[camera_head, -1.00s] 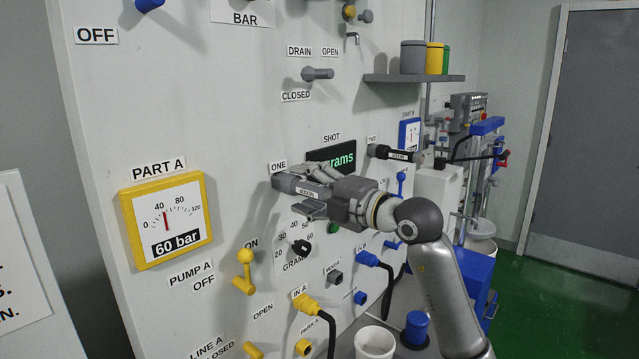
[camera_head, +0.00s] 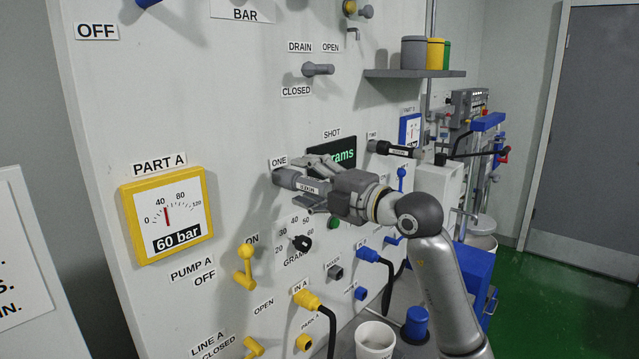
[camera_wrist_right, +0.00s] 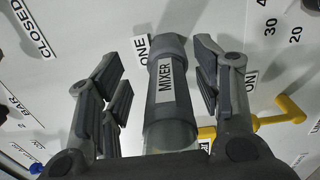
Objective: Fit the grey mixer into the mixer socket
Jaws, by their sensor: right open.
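The grey mixer (camera_head: 288,179), a cylinder with a white MIXER label, sits at the holder marked ONE on the panel. It also shows in the right wrist view (camera_wrist_right: 172,112), its far end at the panel. My right gripper (camera_head: 312,184) is open around the mixer, one finger on each side. In the wrist view there are gaps between the fingers and the mixer. The mixer socket (camera_head: 335,272) is a small dark square fitting with a MIXER label, lower on the panel and right of the dial. My left gripper is not in view.
A black mixer-like cylinder (camera_head: 391,149) is held at TWO. The dial (camera_head: 301,243), the yellow IN A plug with its hose (camera_head: 308,301) and a blue plug (camera_head: 369,255) stick out near the socket. A white bucket (camera_head: 375,340) stands below.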

